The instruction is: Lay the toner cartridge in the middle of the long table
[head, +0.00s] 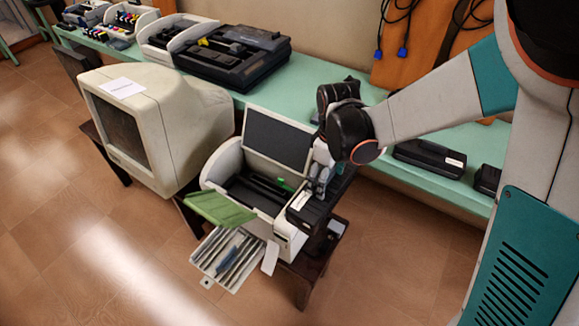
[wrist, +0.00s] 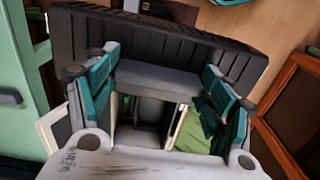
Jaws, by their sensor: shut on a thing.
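The toner cartridge is a long black ridged block; it fills the top of the wrist view (wrist: 165,38). My gripper (wrist: 158,78) is shut on its grey middle part, one teal finger at each side. In the head view my gripper (head: 318,182) points down over the right side of an open printer, and the dark cartridge (head: 308,211) shows beneath it, partly hidden by the fingers. I cannot tell whether it touches the printer. The long green table (head: 337,83) runs along the wall behind.
The open white printer (head: 222,168) has a green flap (head: 219,209) and a tray (head: 230,262) sticking out. An old monitor (head: 160,120) stands to its left. A large black device (head: 233,54) and a black labelled unit (head: 430,157) lie on the table.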

